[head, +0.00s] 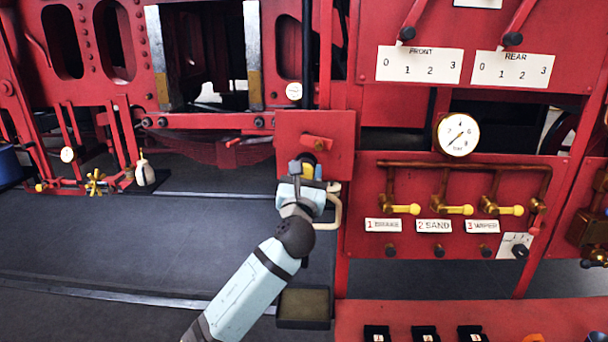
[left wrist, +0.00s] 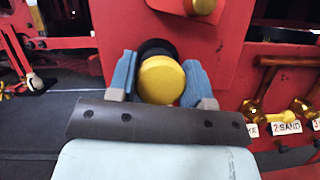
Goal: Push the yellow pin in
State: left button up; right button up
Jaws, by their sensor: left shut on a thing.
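The yellow pin (left wrist: 162,80) has a round yellow head with a black collar behind it, set against a red panel (head: 288,130). In the left wrist view its head lies between the two blue fingertips of my left gripper (left wrist: 160,82). The gripper is shut on it, with a finger on each side. In the head view, my left gripper (head: 308,172) is at the lower part of the panel and mostly hides the pin. How deep the pin sits cannot be told. My right gripper is not in view.
A red lever (head: 318,142) with a yellow end is just above the pin. A pale curved handle (head: 333,210) is close to my wrist's right. Yellow-handled valves (head: 455,210) and a gauge (head: 458,134) are further right. A dark box (head: 304,306) is below.

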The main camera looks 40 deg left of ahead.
pick_arm(q)
jog(key=shift+r, duration=0.1)
jog(key=o, duration=1.3)
jog(key=shift+a, duration=0.1)
jog(key=shift+w, duration=0.2)
jog(key=shift+s+d+f, duration=0.25)
jog(key=shift+s+f, duration=0.1)
jog(key=shift+s, duration=0.1)
jog(key=b+v, duration=0.3)
jog(key=v, duration=0.9)
jog(key=shift+s, duration=0.35)
jog(key=shift+d+f, duration=0.1)
jog(key=shift+d, duration=0.05)
